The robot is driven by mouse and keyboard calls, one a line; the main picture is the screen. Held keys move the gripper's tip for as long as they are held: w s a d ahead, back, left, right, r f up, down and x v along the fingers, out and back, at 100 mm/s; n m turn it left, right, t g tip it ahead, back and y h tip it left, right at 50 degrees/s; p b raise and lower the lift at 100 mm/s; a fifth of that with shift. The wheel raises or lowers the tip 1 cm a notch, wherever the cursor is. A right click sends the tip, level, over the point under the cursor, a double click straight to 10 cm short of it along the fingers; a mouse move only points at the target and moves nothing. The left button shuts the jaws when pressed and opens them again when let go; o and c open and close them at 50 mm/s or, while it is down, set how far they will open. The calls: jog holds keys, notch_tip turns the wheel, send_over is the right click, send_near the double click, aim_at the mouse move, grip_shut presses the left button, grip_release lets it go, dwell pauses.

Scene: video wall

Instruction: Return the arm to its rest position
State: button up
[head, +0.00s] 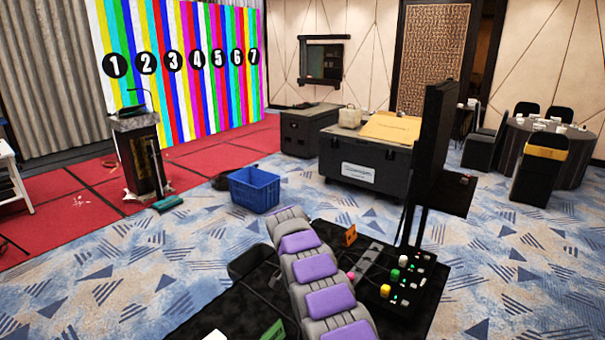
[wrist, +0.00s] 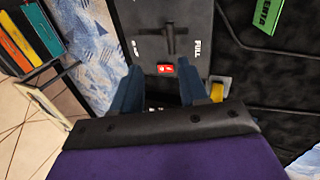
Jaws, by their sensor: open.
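My arm, with its grey and purple segments, reaches in the head view from the bottom edge up over a black table (head: 235,310). Its fingers cannot be made out there. In the wrist view my gripper (wrist: 160,70) is open, with two blue fingers apart and nothing seen held between them. Beyond the fingers is a dark grey panel (wrist: 148,45) with a black lever (wrist: 170,40), a "FULL" label and a red switch (wrist: 165,68). The red switch appears between the fingertips; I cannot tell whether they touch the panel. A yellow part (wrist: 217,97) is partly hidden beside the right finger.
A blue crate (head: 254,190) is on the carpet beyond. A lectern (head: 140,155) and a numbered colour-bar wall (head: 185,75) are at left. Open carpet lies left.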

jog(key=s+d+r+n+y, duration=0.1)
jog(key=s+d+r+n, duration=0.1)
jog(key=s+d+r, duration=0.5)
jog(key=s+d+r+n, duration=0.1)
jog(key=s+d+r, duration=0.3)
jog(key=s+r, duration=0.65)
jog(key=s+f+n+y, duration=0.1)
jog(key=s+f+n, duration=0.1)
jog(key=s, duration=1.3)
jog(key=s+f+n+y, duration=0.1)
jog(key=s+f, duration=0.1)
jog(key=s, duration=1.3)
jog(key=shift+s+d+n+t+y, duration=0.25)
jog(key=shift+s+n+t+y, duration=0.05)
jog(key=shift+s+n+t, duration=0.1)
